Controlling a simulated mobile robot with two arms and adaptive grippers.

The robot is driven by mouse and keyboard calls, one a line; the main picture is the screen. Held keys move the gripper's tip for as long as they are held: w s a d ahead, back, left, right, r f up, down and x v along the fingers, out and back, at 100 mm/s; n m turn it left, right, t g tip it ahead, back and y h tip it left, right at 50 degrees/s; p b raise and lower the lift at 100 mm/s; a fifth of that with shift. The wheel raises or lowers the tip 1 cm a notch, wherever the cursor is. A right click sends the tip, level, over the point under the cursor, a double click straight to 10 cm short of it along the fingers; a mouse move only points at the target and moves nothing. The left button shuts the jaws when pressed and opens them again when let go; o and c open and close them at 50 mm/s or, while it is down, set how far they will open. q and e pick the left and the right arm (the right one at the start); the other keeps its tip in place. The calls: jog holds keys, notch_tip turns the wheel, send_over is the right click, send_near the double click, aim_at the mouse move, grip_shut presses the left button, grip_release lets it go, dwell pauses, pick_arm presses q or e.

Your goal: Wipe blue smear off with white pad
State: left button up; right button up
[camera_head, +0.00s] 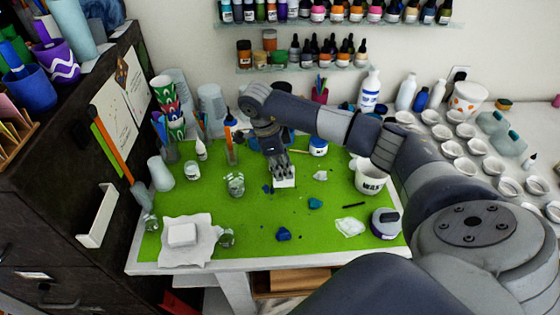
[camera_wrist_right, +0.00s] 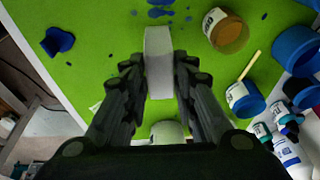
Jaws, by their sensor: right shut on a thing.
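My right gripper (camera_head: 278,164) is shut on a white pad (camera_head: 285,182) over the middle of the green mat. In the right wrist view the gripper (camera_wrist_right: 158,72) has its fingers on both sides of the upright white pad (camera_wrist_right: 158,50). Blue smear spots (camera_wrist_right: 158,12) lie on the mat just beyond the pad's far end. In the head view a small blue spot (camera_head: 267,189) shows left of the pad. I cannot tell whether the pad touches the mat. My left gripper is not in view.
The green mat (camera_head: 260,215) also carries blue pieces (camera_head: 283,234), a glass jar (camera_head: 235,184), a white cup (camera_head: 370,177) and a lidded tub (camera_head: 385,223). A white block (camera_head: 182,235) lies on a crumpled sheet at front left. The front middle is mostly clear.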

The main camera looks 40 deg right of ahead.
jog(key=shift+p+v, duration=0.45)
jog(key=shift+v, duration=0.55)
jog(key=shift+d+r+p, duration=0.25)
jog(key=shift+r+p, duration=0.35)
jog(key=shift+r, duration=0.55)
jog(key=shift+s+a+r, duration=0.1)
jog(key=shift+r, duration=0.2)
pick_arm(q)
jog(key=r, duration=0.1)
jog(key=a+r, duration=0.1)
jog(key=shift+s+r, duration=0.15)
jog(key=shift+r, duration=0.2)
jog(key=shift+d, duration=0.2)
